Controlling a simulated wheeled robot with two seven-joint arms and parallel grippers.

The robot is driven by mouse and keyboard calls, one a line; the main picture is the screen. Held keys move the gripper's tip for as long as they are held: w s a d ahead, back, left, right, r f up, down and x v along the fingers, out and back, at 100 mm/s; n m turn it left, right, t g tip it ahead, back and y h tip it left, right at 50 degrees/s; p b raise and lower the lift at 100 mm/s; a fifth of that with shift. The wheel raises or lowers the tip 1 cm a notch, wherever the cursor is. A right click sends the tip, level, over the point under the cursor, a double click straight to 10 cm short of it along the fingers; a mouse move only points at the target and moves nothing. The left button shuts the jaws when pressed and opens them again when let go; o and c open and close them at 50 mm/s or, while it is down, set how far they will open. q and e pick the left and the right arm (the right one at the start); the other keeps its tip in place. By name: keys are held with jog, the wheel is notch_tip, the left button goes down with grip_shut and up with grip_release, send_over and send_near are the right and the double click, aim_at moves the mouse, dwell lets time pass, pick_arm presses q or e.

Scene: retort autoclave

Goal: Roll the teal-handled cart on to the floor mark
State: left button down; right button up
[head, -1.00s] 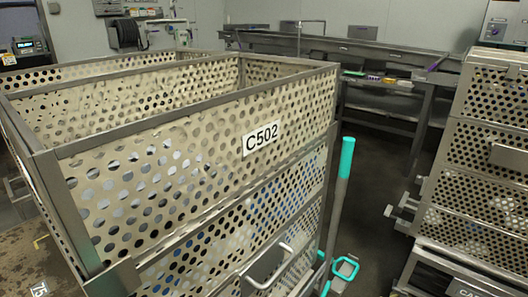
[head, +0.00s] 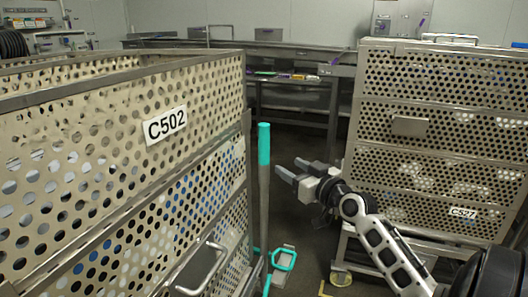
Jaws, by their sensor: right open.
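A perforated metal basket labelled C502 (head: 100,120) fills the left of the head view. A grey upright bar with a teal grip (head: 264,145) stands at its right edge, and a teal ring (head: 284,258) sits low beside it. I cannot tell how the bar joins the basket or a cart below. My right gripper (head: 287,169) is open and empty, to the right of the bar and pointing left, apart from the teal grip in the picture. A small yellow line (head: 322,291) shows on the floor at the bottom edge. My left gripper is not in view.
Another perforated basket stack (head: 430,125) stands on a wheeled cart (head: 341,274) at the right, behind my right arm. A long metal bench (head: 290,67) with small coloured items runs along the back. Dark open floor (head: 305,222) lies between the two stacks.

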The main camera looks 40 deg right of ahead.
aim_at(268, 154)
jog(key=w, duration=0.4)
jog(key=w+d, duration=0.1)
jog(key=w, duration=0.7)
jog(key=shift+w+d+p, duration=0.15)
jog(key=shift+w+p, duration=0.05)
jog(key=shift+p, duration=0.1)
grip_shut()
